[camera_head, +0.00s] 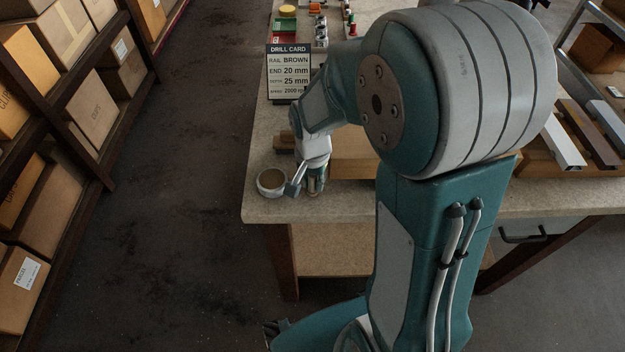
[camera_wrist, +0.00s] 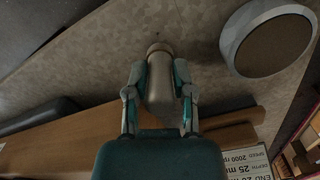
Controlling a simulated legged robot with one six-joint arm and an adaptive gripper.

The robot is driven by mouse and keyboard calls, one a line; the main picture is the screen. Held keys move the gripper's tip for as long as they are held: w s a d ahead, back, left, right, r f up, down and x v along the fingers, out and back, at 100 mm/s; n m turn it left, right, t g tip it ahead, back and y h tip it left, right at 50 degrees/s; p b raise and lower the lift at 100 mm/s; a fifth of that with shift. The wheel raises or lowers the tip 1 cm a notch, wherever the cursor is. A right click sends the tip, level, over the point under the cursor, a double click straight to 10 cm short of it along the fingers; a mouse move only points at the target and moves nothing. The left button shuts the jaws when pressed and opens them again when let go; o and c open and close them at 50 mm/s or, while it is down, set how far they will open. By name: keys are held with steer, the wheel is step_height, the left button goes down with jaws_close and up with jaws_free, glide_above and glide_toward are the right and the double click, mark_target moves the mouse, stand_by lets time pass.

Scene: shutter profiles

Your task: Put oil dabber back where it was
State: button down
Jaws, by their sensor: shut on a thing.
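The oil dabber (camera_wrist: 160,82), a pale beige cylinder with a rounded top end, is between the two fingers of my gripper (camera_wrist: 158,92) in the wrist view. My gripper is shut on it. In the head view my gripper (camera_head: 314,182) is low over the near left corner of the workbench, just right of a round bowl. The dabber is mostly hidden there by the fingers and wrist. I cannot tell whether its base touches the bench top.
The round bowl (camera_head: 271,182) with a brown inside stands near the bench's left edge; it also shows in the wrist view (camera_wrist: 270,42). A drill card (camera_head: 289,72) stands behind. A wooden board (camera_head: 362,155) lies right of my gripper. Shelved boxes (camera_head: 92,108) stand across the aisle.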

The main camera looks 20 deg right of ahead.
steer(key=shift+c, duration=2.4)
jaws_free()
steer(key=shift+d+f, duration=0.1)
step_height(320, 180, up, 12)
steer(key=shift+s+r, duration=0.1)
steer(key=shift+r, duration=0.05)
steer(key=s+r+n+t, duration=0.2)
steer(key=s+r+n, duration=0.1)
steer(key=s, duration=0.4)
steer(key=s+r+n+t, duration=0.3)
steer(key=s+r+n, duration=0.1)
steer(key=s, duration=0.3)
steer(key=shift+n+t, duration=0.3)
steer(key=shift+n, duration=0.2)
